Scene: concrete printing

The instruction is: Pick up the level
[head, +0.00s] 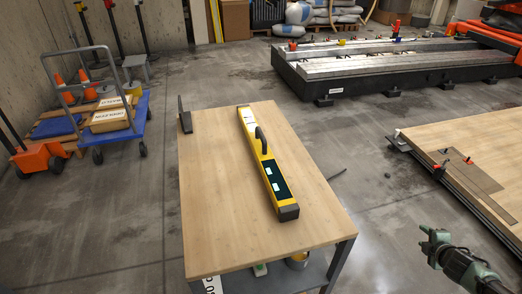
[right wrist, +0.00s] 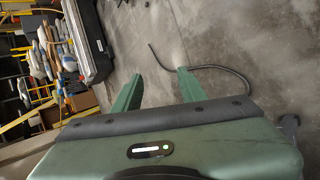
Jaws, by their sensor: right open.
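The level (head: 264,163) is a long yellow and black bar with a dark arched handle and pale windows. It lies lengthwise on the wooden-topped table (head: 215,185) in the middle of the head view. My right gripper (head: 431,241) is at the lower right of the head view, off the table and well to the right of the level. In the right wrist view its two green fingers (right wrist: 158,90) stand apart with nothing between them. The level cannot be made out in the right wrist view. My left gripper is not in view.
A dark angled tool (head: 184,115) stands at the table's far left edge. A second wooden surface (head: 465,140) with clamps is at the right. A blue cart (head: 115,125) is at the left. A dark cable (right wrist: 222,68) lies on the floor.

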